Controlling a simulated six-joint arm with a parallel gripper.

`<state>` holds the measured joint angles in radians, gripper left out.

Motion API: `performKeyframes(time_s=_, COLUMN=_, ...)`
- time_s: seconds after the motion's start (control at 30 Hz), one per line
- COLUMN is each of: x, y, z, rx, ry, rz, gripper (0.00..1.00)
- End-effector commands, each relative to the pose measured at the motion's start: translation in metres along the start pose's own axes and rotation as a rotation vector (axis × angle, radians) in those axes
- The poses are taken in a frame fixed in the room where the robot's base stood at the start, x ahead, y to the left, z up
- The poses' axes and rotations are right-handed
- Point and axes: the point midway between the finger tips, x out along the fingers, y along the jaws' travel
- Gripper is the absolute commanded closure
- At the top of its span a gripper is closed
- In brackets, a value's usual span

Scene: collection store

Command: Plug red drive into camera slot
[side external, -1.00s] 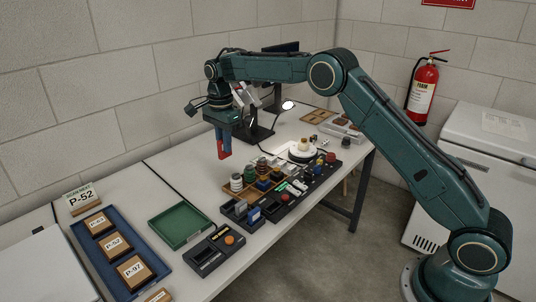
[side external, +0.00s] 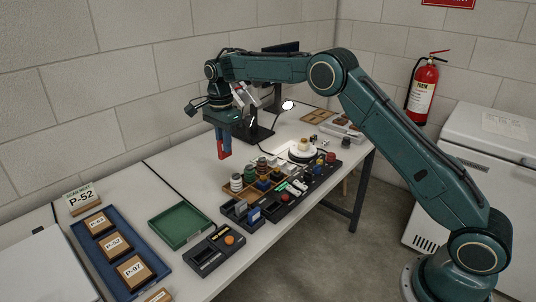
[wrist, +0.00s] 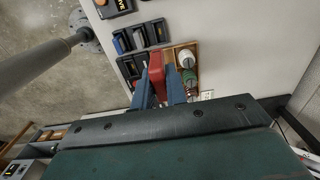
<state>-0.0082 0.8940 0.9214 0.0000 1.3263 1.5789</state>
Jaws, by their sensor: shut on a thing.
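My gripper (side external: 224,147) hangs above the table, its blue fingers shut on the red drive (side external: 220,150). The drive also shows between the fingers in the wrist view (wrist: 156,72), pointing down toward the table. It is in the air, apart from everything below. A dark device with an orange knob (side external: 215,250) lies at the table's front edge, below the drive in the side view; part of it shows at the top of the wrist view (wrist: 112,6). I cannot tell for sure whether the camera slot is on this device.
A dark divided holder (side external: 241,216) with a blue item stands beside the device. A wooden tray (side external: 232,193) holds several jars. A green tray (side external: 180,226) and a blue tray (side external: 110,276) with labelled wooden blocks lie to the left. A lamp (side external: 288,105) stands behind.

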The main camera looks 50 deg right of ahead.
Motion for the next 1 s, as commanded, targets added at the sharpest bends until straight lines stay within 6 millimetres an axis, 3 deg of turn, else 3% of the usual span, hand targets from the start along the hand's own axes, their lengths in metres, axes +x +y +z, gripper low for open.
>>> performKeyframes(time_s=0.37, x=0.013, y=0.005, z=-0.01, rx=0.001, ry=0.0, rz=0.001, gripper=1.0)
performKeyframes(time_s=0.67, x=0.05, y=0.027, z=-0.035, rx=0.002, ry=0.0, rz=0.004, gripper=1.0)
performKeyframes(time_s=1.0, x=0.096, y=0.069, z=-0.065, rx=0.002, ry=-0.001, rz=0.004, gripper=1.0)
